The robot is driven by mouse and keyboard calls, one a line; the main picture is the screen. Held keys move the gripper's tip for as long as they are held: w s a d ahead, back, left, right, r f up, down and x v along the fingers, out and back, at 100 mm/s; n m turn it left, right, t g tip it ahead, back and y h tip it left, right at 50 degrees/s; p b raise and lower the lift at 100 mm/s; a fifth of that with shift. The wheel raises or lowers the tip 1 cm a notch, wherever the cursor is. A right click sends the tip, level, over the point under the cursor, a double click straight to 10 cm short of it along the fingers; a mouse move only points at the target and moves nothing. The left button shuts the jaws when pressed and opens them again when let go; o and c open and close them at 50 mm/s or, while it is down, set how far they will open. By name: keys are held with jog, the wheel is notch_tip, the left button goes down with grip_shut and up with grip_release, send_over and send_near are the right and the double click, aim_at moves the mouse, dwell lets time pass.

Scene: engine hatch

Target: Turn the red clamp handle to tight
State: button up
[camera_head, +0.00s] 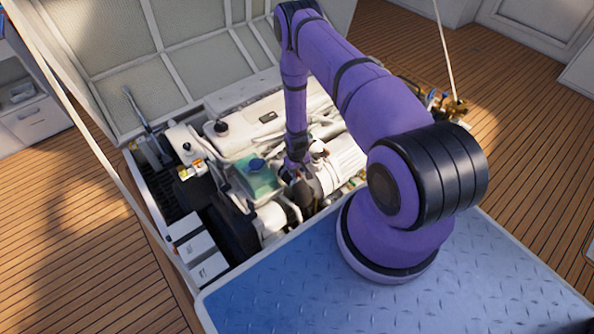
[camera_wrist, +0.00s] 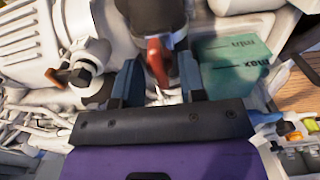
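The red clamp handle (camera_wrist: 157,60) shows in the wrist view below a dark cylindrical part. My gripper (camera_wrist: 158,78) is open, with one finger on each side of the handle. A gap shows between the handle and each finger, so I see no grip on it. In the head view my gripper (camera_head: 295,168) reaches down into the engine bay, and I cannot make out the red handle there.
A green tank (camera_wrist: 232,65) marked min and max stands close to the right finger. A dark fitting with an orange-red end (camera_wrist: 75,77) lies to the left. The raised hatch lid (camera_head: 110,40) stands behind the engine. Hoses and pipes crowd the bay.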

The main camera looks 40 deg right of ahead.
notch_tip(320, 180, up, 11)
jog(key=shift+f, duration=0.15)
dwell(0.7)
dwell(0.4)
